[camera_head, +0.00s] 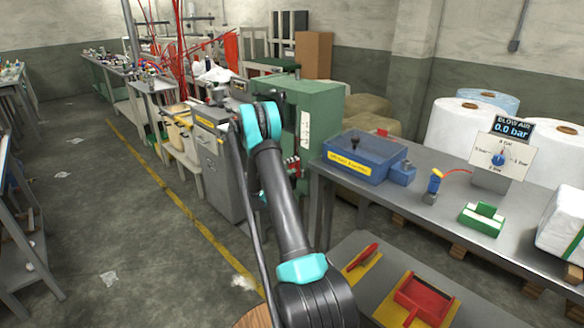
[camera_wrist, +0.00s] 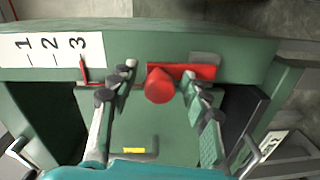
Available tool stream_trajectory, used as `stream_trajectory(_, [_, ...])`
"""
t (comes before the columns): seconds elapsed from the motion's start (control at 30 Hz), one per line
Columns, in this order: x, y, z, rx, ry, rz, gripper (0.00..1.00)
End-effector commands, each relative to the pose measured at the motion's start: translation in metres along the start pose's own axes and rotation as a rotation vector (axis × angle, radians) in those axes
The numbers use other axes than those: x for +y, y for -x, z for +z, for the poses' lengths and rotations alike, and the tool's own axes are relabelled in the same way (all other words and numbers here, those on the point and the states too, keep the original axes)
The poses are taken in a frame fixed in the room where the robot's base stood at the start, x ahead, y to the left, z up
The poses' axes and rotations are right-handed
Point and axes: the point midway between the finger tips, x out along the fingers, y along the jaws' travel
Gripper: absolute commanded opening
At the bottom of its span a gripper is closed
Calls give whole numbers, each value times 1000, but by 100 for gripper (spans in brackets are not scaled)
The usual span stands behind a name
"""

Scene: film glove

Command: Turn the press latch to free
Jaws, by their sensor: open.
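The press (camera_head: 327,108) is a green cabinet right of my arm in the head view. In the wrist view its green front (camera_wrist: 200,45) fills most of the picture. The latch (camera_wrist: 160,86) is a red bar with a round red knob, lying across the picture. My gripper (camera_wrist: 160,73) is open, with one finger on each side of the knob. I cannot tell whether either finger touches it. In the head view the gripper and latch are small and partly hidden by my arm.
A white label (camera_wrist: 45,50) with 1, 2, 3 and a red pointer (camera_wrist: 82,68) is left of the latch. A steel bench (camera_head: 410,205) with a blue box (camera_head: 365,157) stands right of the press.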

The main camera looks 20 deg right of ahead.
Motion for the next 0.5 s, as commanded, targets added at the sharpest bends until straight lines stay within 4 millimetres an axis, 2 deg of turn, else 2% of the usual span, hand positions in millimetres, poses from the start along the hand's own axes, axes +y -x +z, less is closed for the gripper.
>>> stream_trajectory(0.13, [0,5,-1,1,0,0,48])
stream_trajectory(0.23, [0,18,-1,3,0,0,48])
stream_trajectory(0.5, [0,72,-1,4,0,-1,48])
